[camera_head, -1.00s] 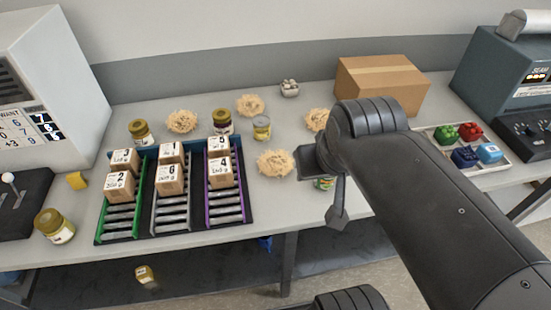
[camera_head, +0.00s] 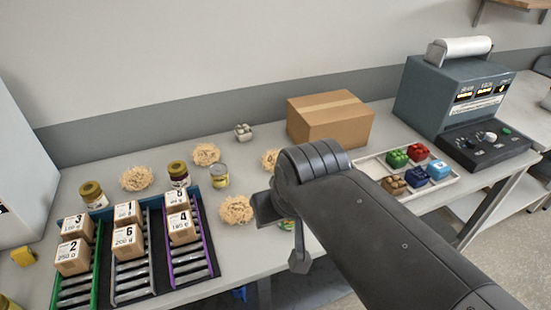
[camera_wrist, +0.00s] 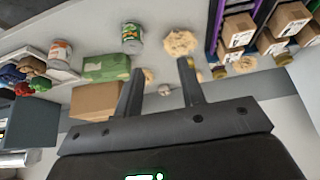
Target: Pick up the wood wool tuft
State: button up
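Several pale, straw-like wood wool tufts lie on the table. In the head view, one tuft (camera_head: 237,209) lies just left of my gripper (camera_head: 282,232), and another tuft (camera_head: 270,160) is partly hidden behind my arm. Two more tufts lie farther back, one in the middle (camera_head: 206,154) and one at the left (camera_head: 137,178). In the wrist view, my gripper (camera_wrist: 160,66) has its fingers spread with nothing between them. A tuft (camera_wrist: 180,42) shows beyond the fingertips there, apart from them.
A rack (camera_head: 217,270) with numbered boxes stands left of the gripper. A cardboard box (camera_head: 330,119) is at the back. A tray (camera_head: 447,181) of coloured blocks and a grey machine (camera_head: 455,95) are at the right.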

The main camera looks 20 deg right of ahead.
jog(key=shift+o, duration=0.5)
jog(key=o, duration=1.3)
jog(key=shift+c, duration=0.2)
jog(key=m+g, duration=0.3)
jog(key=g, duration=0.1)
send_near(237, 204)
jog(key=shift+w+f, duration=0.25)
jog(key=shift+f, duration=1.25)
jog(key=shift+w+f, duration=0.2)
jog(key=shift+f, duration=1.35)
jog(key=shift+w+f, duration=0.25)
jog(key=shift+f, duration=1.25)
